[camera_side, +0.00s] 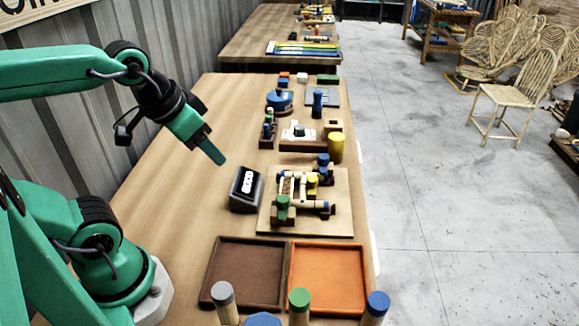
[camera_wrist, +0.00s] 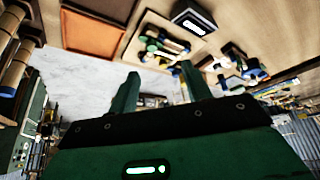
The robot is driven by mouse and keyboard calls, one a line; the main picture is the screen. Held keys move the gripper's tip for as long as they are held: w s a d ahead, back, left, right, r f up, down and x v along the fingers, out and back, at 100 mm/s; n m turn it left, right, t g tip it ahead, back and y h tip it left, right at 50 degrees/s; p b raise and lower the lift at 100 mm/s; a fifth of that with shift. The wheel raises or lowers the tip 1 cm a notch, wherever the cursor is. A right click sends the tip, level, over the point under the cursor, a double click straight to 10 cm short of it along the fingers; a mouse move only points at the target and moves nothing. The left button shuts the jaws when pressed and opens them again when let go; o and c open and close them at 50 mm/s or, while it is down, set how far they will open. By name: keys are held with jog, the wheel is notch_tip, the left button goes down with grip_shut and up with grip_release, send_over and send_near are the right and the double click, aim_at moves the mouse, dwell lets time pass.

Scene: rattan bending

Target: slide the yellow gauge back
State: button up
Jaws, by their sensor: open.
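A small yellow block (camera_side: 313,181), which looks like the gauge, sits on the bending jig amid pale rods and blue and green knobs. The jig's tan board (camera_side: 335,224) lies on the bench; it also shows in the wrist view (camera_wrist: 133,48). The yellow block is too small to make out surely in the wrist view. My gripper (camera_side: 217,157) hangs above the bench, left of and beyond the jig, apart from it. In the wrist view my gripper's two green fingers (camera_wrist: 163,80) stand apart with nothing held between them.
A display box (camera_side: 247,188) stands left of the jig. A brown tray (camera_side: 246,272) and an orange tray (camera_side: 328,278) lie in front, with several coloured-topped posts nearer. A yellow cylinder (camera_side: 336,147) stands behind the jig. The bench (camera_side: 180,180) is clear at left.

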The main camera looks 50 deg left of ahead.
jog(key=w+m+g, duration=0.2)
jog(key=w, duration=0.5)
jog(key=m+g, duration=0.4)
jog(key=m, duration=0.1)
send_over(313, 178)
notch_tip(313, 178, down, 11)
jog(key=shift+s+r, duration=0.1)
jog(key=shift+s, duration=0.05)
jog(key=shift+f, duration=0.3)
jog(key=shift+f, duration=0.15)
jog(key=shift+f, duration=3.75)
